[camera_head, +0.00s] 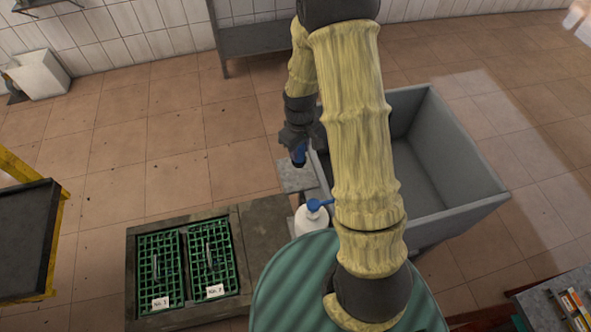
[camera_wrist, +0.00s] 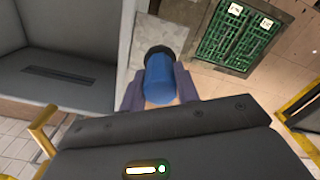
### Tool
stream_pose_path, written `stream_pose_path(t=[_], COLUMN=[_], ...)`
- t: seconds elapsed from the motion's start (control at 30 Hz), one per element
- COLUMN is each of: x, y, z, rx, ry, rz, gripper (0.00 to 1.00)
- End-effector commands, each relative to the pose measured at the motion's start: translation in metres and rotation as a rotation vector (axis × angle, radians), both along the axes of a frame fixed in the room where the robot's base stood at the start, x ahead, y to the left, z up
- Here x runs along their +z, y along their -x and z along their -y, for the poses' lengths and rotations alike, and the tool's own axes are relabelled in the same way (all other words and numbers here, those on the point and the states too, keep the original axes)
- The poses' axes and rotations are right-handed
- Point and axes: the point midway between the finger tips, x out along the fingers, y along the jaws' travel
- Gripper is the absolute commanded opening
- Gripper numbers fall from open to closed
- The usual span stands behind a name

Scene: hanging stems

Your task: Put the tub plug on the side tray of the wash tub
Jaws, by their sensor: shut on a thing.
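My gripper (camera_head: 297,141) is shut on the tub plug (camera_head: 299,156), a blue cylinder with a black end. In the head view it hangs over the side tray (camera_head: 297,177), a small grey plate at the left wall of the wash tub (camera_head: 463,197). In the wrist view the plug (camera_wrist: 160,80) sticks out between the fingers, its black end farthest away. The grey tub (camera_wrist: 62,75) is at the left there. I cannot tell the exact gap between plug and tray. My arm hides part of the tub.
A white pump bottle (camera_head: 311,221) with a blue top stands just in front of the tray. Two green grates (camera_head: 160,270) lie in a dark frame at the lower left. A black-topped yellow cart (camera_head: 25,240) is at the left edge. The tiled floor between is clear.

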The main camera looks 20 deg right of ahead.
Motion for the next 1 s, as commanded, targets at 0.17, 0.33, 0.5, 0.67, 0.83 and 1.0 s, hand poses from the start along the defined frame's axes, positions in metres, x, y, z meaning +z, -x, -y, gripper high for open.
stream_pose_path(t=[0.17, 0.33, 0.5, 0.67, 0.83, 1.0], x=[0.000, -0.012, -0.037, -0.054, -0.058, -0.058], y=[0.000, 0.001, 0.001, 0.000, -0.001, 0.000], z=[0.000, 0.000, 0.000, 0.000, 0.000, 0.000], rx=[0.000, 0.000, -0.001, -0.002, -0.001, -0.001], ry=[0.000, 0.000, 0.001, 0.000, 0.000, 0.000], rz=[0.000, -0.004, -0.005, -0.002, 0.001, 0.000], gripper=[0.11, 0.11, 0.11, 0.11, 0.11, 0.11])
